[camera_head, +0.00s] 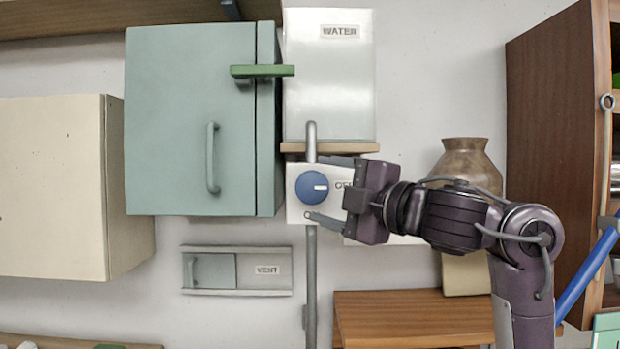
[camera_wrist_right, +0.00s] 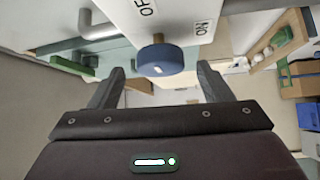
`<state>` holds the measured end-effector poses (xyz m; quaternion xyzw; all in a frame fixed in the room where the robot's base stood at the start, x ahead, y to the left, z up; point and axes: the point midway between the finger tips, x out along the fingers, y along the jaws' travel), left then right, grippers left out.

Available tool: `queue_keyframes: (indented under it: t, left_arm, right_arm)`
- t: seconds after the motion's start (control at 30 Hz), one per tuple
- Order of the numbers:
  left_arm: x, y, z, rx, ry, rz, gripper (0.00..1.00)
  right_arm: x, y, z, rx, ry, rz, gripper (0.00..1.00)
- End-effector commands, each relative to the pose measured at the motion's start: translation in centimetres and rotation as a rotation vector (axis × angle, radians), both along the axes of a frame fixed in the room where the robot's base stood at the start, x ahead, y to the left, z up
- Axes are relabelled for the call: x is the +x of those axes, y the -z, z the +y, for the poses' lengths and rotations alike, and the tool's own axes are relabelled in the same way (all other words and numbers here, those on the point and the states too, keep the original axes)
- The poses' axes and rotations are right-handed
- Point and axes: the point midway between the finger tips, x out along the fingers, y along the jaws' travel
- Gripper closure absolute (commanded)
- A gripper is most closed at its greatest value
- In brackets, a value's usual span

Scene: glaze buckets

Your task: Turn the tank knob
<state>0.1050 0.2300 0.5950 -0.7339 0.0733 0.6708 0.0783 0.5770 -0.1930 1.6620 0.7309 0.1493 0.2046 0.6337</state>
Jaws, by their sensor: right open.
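The blue tank knob (camera_head: 313,187) with a white pointer mark is on a white panel (camera_head: 300,212) below the white tank marked WATER (camera_head: 330,85). In the head view the pointer lies about level, toward the right. My right gripper (camera_head: 318,188) comes in from the right, open, with one finger above the knob and one below it. In the right wrist view the knob (camera_wrist_right: 160,60) is ahead of the open fingers (camera_wrist_right: 160,82), near the middle between them. I cannot tell whether any finger touches it. The panel shows OFF and ON labels. My left gripper is not in view.
A teal cabinet (camera_head: 190,120) with a green latch bar (camera_head: 262,71) stands left of the tank. A grey pipe (camera_head: 311,270) runs below the panel. A VENT slider (camera_head: 237,270) is lower left. A brown vase (camera_head: 466,165) stands behind my right arm. A wooden cabinet (camera_head: 550,130) is at right.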

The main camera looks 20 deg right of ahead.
Motion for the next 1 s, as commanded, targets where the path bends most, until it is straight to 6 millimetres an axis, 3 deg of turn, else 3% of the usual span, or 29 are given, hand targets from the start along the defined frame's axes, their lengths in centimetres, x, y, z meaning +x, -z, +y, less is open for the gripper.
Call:
queue_keyframes:
  t: [0.03,0.27,0.6,0.93,1.0]
  left_arm:
    - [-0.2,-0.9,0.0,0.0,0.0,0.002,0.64]
    - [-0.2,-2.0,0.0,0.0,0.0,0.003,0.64]
    - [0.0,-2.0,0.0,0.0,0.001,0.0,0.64]
    - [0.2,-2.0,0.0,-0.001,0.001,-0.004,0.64]
    - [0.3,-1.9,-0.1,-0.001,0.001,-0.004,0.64]
  right_arm:
    - [0.8,-0.4,0.5,0.002,-0.003,0.004,0.28]
    - [3.1,-0.5,1.7,0.001,0.0,0.003,0.28]
    - [3.4,-0.3,1.9,0.0,0.002,0.002,0.29]
    - [3.4,-0.3,1.9,0.0,0.001,0.001,0.72]
    - [3.4,-0.2,1.9,0.001,0.002,0.001,0.72]
